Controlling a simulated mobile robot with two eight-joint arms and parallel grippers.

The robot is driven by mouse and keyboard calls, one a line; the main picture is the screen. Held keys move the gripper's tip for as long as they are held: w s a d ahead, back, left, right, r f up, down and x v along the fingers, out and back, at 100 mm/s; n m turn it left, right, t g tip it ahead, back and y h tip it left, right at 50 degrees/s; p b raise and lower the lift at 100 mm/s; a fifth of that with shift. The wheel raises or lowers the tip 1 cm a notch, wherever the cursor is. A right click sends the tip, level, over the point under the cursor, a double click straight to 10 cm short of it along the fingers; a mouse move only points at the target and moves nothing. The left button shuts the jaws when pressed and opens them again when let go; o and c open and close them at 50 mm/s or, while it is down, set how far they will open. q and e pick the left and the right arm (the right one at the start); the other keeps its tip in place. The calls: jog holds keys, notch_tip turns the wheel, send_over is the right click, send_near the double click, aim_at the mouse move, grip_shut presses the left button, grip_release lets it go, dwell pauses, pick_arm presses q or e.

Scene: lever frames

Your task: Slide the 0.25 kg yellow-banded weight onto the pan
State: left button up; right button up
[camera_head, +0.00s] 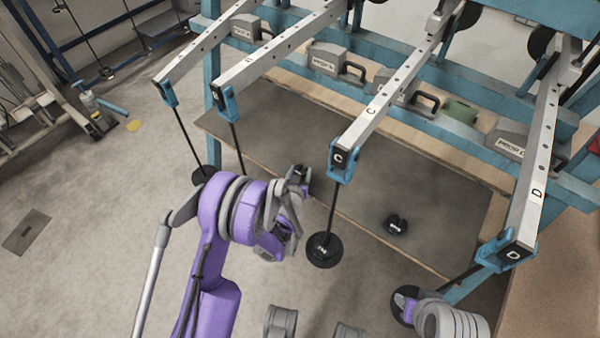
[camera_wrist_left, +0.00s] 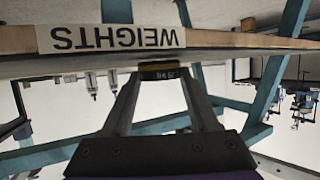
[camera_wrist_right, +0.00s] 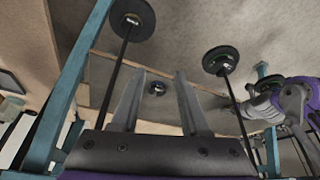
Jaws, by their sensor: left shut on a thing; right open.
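My left gripper (camera_head: 298,178) is at the near left edge of the grey board in the head view. In the left wrist view its fingers (camera_wrist_left: 159,76) are shut on a small dark weight with a yellow band (camera_wrist_left: 158,68); its lettering is upside down there. Round black pans hang on rods from the lever ends: one under lever C (camera_head: 324,250), one at the left (camera_head: 199,175), one under lever D, partly hidden by my right arm. The held weight is apart from these pans. My right gripper (camera_wrist_right: 160,72) is open and empty, its fingers pointing toward the board.
A black weight (camera_head: 396,225) lies on the grey board (camera_head: 430,190); the right wrist view shows it too (camera_wrist_right: 157,88). The board's edge carries a WEIGHTS label (camera_wrist_left: 110,38). The lever bars and rods stand close around my arms. Several grey blocks with handles line the blue frame.

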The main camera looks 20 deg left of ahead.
aim_at(300, 173)
pick_arm(q)
notch_tip(300, 173, up, 9)
jog(key=shift+r+p, duration=0.1)
jog(key=shift+p, duration=1.1)
jog(key=shift+r+p, duration=0.9)
jog(key=shift+r, duration=0.8)
